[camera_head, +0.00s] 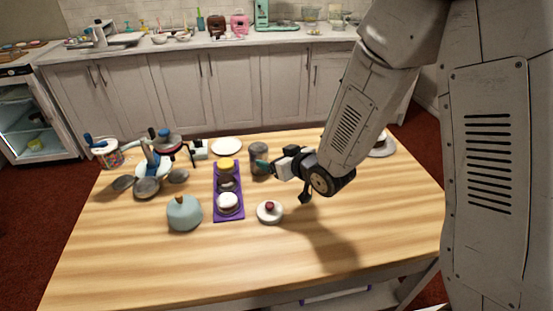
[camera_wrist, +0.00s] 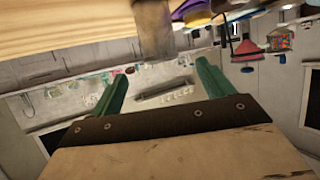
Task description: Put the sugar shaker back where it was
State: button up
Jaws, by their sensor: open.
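A grey cylindrical can (camera_head: 259,152), which looks like the sugar shaker, stands upright on the wooden table right of the purple tray (camera_head: 216,207). In the wrist view, which is upside down, a brownish-grey cylinder (camera_wrist: 155,28) that seems to be the same can hangs from the top. My gripper (camera_head: 262,165) has teal fingers and is beside the can, close to it in the head view. The wrist view shows the fingers (camera_wrist: 160,72) apart with nothing between their tips. I cannot tell whether a finger touches the can.
The tray holds a yellow-topped jar (camera_head: 226,164), a dark item and a white round item (camera_head: 228,201). A white disc with a red knob (camera_head: 269,212) lies in front of my gripper. A blue-grey dome (camera_head: 184,214) and several pans (camera_head: 146,188) stand left. The front table is clear.

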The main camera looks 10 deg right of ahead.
jog(key=s+d+r+m+g+h, duration=0.2)
jog(key=s+d+r+h, duration=0.1)
jog(key=s+d+r, duration=0.3)
jog(key=s+d+r+m+g+h, duration=0.1)
jog(key=s+d+r+g+h, duration=0.15)
jog(key=s+d+r, duration=0.4)
jog(key=s+d+r+m+g, duration=0.1)
jog(key=s+d+r+g, duration=0.1)
jog(key=s, duration=0.8)
jog(key=s+d+r+m+g, duration=0.1)
jog(key=s+d+r+g, duration=0.2)
jog(key=s, duration=0.8)
jog(key=shift+r+m+g+h, duration=0.4)
jog(key=shift+g+h, duration=0.05)
jog(key=shift+g, duration=0.1)
